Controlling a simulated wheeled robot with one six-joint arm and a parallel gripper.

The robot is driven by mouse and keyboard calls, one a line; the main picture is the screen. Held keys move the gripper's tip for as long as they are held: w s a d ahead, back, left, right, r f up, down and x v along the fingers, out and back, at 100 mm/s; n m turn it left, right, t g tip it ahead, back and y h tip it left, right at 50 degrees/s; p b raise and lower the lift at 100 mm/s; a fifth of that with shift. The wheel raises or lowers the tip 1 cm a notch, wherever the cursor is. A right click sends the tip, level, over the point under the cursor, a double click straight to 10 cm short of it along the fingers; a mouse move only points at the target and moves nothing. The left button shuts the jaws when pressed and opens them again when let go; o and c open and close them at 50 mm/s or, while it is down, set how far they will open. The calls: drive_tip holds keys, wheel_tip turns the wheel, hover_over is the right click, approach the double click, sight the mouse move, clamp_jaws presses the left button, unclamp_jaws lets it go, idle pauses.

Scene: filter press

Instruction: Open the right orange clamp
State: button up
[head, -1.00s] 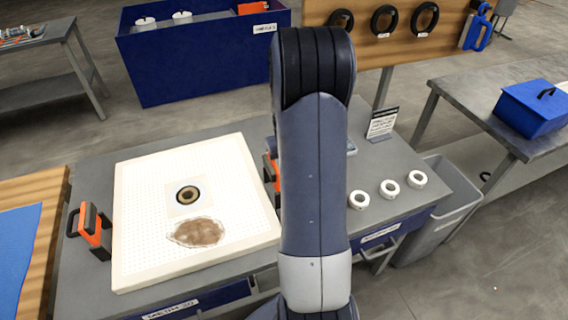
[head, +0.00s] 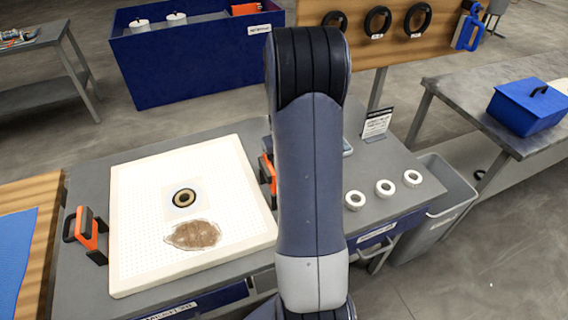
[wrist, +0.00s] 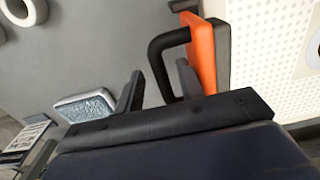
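The right orange clamp (head: 267,172) stands at the right edge of the white filter plate (head: 125,275), mostly hidden behind my arm in the head view. In the wrist view the clamp (wrist: 202,50) shows its orange body and a black loop handle (wrist: 156,62). My gripper (wrist: 160,88) is open, its two fingers apart. The lower part of the handle lies between the fingers, with a gap to the left finger; contact with the right finger cannot be told. In the head view the gripper is hidden by my arm. The left orange clamp (head: 88,233) stands at the plate's left edge.
Several white rings (head: 385,188) lie on the grey table to the right. A small sign (head: 377,123) stands behind them. A tray with bluish contents (wrist: 85,105) is left of my gripper in the wrist view. A grey bin (head: 440,200) stands off the table's right end.

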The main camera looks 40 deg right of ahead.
drive_tip(key=shift+r+p, duration=2.25)
drive_tip(key=shift+r, duration=1.35)
drive_tip(key=shift+f, duration=0.15)
wheel_tip(320, 180, down, 8)
drive_tip(key=b, duration=0.6)
drive_tip(key=shift+a+r, duration=0.15)
drive_tip(key=shift+r, duration=0.05)
